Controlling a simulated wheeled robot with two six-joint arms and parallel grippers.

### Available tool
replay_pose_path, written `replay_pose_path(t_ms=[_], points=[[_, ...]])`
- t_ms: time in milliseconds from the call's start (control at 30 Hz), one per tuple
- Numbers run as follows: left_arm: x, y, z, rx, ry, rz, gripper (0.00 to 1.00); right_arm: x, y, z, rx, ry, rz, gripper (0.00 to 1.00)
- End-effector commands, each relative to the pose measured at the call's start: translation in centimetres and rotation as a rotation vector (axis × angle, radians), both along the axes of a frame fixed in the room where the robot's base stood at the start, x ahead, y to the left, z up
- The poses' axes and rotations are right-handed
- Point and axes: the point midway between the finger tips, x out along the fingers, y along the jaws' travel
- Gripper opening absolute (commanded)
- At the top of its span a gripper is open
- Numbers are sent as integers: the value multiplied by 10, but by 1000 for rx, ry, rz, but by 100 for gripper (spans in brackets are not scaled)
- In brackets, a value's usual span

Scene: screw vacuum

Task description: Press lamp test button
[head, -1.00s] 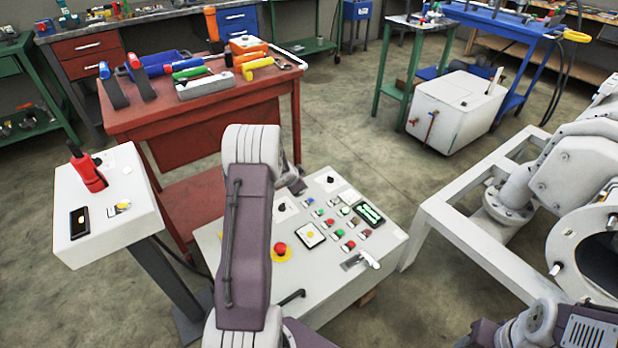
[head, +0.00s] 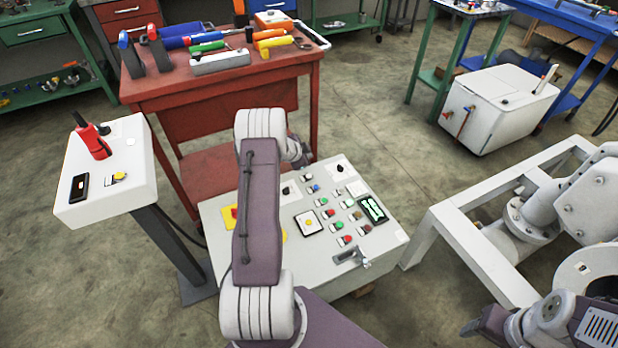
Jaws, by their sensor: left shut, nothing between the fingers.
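The light grey control panel (head: 318,264) stands in front of me. It carries several small red, green and blue buttons and a yellow button (head: 309,222) on a white, dark-framed plate. The labels are too small to read, so I cannot tell which one is the lamp test button. My left arm crosses over the panel's left part and hides some of it. My left gripper (head: 302,156) is at the panel's far edge, small and partly hidden behind my wrist. It is shut and holds nothing.
A white pedestal box (head: 128,188) with a red handle stands left of the panel. A red workbench (head: 215,93) with tools stands behind it. A white frame with machinery (head: 455,230) is close on the right. Open floor lies between the bench and the white cart (head: 498,108).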

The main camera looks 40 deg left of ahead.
Motion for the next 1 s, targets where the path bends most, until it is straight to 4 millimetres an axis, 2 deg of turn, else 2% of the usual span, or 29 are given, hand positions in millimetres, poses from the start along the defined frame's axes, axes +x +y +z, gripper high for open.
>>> replay_pose_path(t_ms=[33,433,633,1000], points=[[0,0,-11,0,0,0,0,0,0,-11,0,0,0,57],[0,0,-63,0,1,1,0,0,0,-72,0,0,0,57],[0,0,-79,0,0,0,0,0,0,-81,0,0,0,57],[0,0,-79,0,0,0,0,0,0,-80,0,0,0,57]])
